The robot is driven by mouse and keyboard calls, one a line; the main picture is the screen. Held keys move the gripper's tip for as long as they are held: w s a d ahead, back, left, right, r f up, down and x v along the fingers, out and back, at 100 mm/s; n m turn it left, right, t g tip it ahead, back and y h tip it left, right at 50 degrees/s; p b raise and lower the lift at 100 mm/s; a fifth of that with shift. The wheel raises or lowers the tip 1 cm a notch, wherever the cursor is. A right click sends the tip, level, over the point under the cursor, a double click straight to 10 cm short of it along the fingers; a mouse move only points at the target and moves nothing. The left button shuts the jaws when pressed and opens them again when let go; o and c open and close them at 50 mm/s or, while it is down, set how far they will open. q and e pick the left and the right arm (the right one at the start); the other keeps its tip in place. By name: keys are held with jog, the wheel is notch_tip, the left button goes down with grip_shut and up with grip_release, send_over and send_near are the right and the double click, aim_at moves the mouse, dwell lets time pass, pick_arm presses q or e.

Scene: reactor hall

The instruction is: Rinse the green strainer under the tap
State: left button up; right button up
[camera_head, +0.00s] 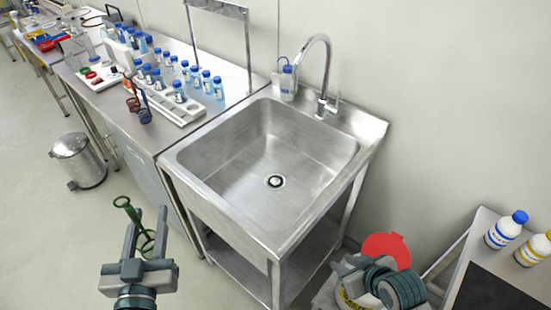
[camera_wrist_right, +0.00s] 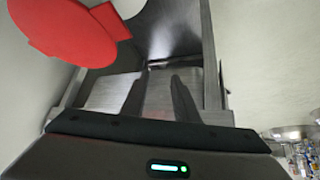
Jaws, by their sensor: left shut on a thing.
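The green strainer (camera_head: 123,203) shows at the lower left of the head view, with a small ring at its top and a wider loop below. My left gripper (camera_head: 148,222) is shut on it and holds it over the floor, left of the sink. The gripper hides part of it. The steel sink (camera_head: 225,172) is empty, with a drain in its floor. The curved tap (camera_head: 328,75) stands at its back right corner; no water shows. My right gripper (camera_wrist_right: 157,85) is open and empty in the right wrist view, below the sink's right side in the head view.
A bench (camera_head: 110,105) left of the sink holds blue-capped bottles (camera_head: 179,90) and red and blue looped tools. A small bottle (camera_head: 287,82) stands behind the basin. A red disc (camera_head: 385,248) is near my right arm. A bin (camera_head: 77,160) stands left.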

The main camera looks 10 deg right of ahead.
jog(key=s+a+f+m+g+h+b, duration=0.15)
jog(key=s+f+g, duration=0.25)
jog(key=s+f, duration=0.75)
jog(key=s+f+g+b, duration=0.1)
jog(key=s+f+b, duration=0.25)
jog(key=f, duration=1.25)
jog(key=s+f+b, duration=0.2)
jog(key=s+f, duration=0.3)
jog(key=f, duration=1.1)
jog(key=s+d+f+b, duration=0.2)
jog(key=s+f, duration=0.9)
jog(key=f, duration=0.1)
jog(key=shift+s+d+f+n+g+b, duration=0.25)
jog(key=shift+s+n+g+b, duration=0.1)
jog(key=shift+s+g, duration=0.05)
